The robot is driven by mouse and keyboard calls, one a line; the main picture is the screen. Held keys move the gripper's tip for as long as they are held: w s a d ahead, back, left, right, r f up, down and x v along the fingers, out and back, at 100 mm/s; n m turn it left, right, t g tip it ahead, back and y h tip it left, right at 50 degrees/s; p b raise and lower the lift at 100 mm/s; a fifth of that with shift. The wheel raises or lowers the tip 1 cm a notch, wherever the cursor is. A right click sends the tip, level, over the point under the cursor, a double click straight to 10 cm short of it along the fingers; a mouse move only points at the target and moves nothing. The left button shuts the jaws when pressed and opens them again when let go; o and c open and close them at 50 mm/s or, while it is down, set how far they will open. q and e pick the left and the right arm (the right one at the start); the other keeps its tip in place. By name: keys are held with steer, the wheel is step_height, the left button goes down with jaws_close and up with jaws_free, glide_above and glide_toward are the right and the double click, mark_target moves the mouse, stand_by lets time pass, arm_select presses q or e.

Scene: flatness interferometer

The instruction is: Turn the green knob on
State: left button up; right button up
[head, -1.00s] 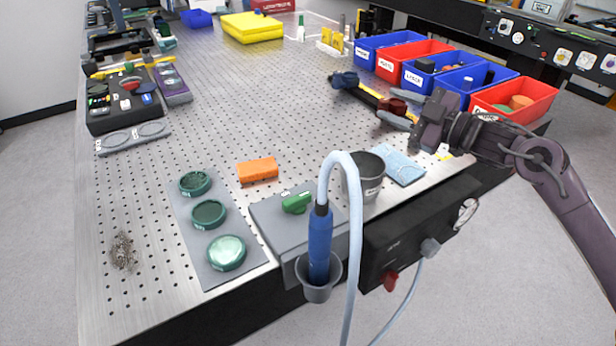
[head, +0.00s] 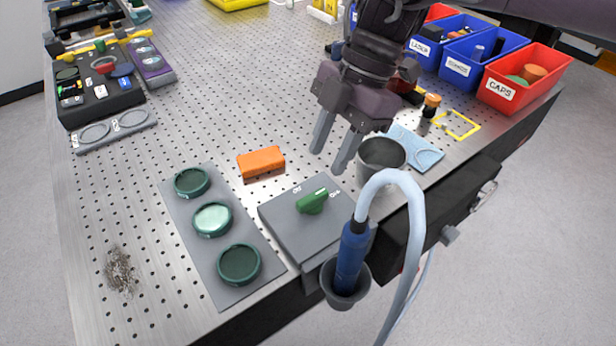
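The green knob (head: 312,201) sits on top of a grey box (head: 285,222) near the table's front edge. Two small white labels on the box flank it, and its bar points up and to the right. My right gripper (head: 328,158) is above the table just behind and a little right of the knob, pointing down. Its two fingers are apart with nothing between them, and they do not touch the knob. My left gripper is not in view.
A blue-handled hose tool (head: 350,255) stands in a holder in front of the box. A grey cup (head: 380,160) stands right of the fingers. An orange block (head: 261,162) lies behind the box. A plate with green-rimmed discs (head: 230,285) is at left.

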mark_target(313, 196)
steer(key=x, duration=0.7)
steer(key=shift+s+d+f, duration=0.1)
steer(key=shift+d+f, duration=0.05)
steer(key=shift+f, duration=0.2)
jaws_close()
